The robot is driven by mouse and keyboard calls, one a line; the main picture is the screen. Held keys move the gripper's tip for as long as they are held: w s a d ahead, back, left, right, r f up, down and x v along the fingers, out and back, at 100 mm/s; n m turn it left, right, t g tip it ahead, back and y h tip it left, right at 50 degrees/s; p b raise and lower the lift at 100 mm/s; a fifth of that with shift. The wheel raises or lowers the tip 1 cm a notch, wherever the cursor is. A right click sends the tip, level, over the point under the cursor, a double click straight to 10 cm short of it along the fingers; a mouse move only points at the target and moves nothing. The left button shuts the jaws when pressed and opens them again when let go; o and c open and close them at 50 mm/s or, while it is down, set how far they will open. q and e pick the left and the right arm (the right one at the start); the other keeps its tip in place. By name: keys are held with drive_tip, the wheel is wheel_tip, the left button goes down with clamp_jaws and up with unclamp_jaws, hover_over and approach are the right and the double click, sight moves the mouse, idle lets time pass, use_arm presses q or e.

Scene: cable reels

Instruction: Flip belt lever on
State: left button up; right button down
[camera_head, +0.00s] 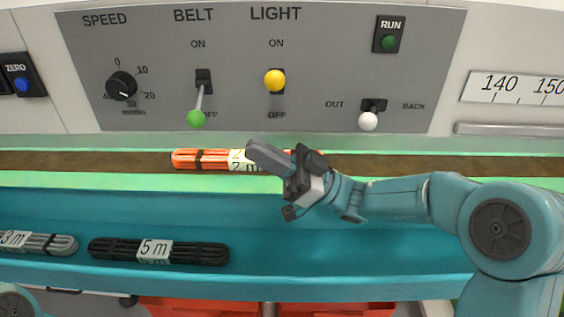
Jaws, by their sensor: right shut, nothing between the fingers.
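The belt lever (197,104) is on the grey panel under the word BELT. My right gripper (252,149) is below and to the right of the green knob, in front of the belt, and apart from the lever. Its fingers are together and hold nothing. It covers part of an orange cable bundle (188,159) with a 2 m label. My left gripper is not in view; only a bit of my left arm shows at the bottom left corner.
The light lever with a yellow knob (275,80) stands to the right of the belt lever. A white-knobbed lever (368,120) is further right. The speed dial (121,86) is to the left. Black (190,252) and grey (50,244) cable bundles lie in the teal tray (330,287).

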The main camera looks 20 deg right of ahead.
sight(199, 103)
drive_tip(key=x, duration=0.7)
drive_tip(key=shift+r, duration=0.1)
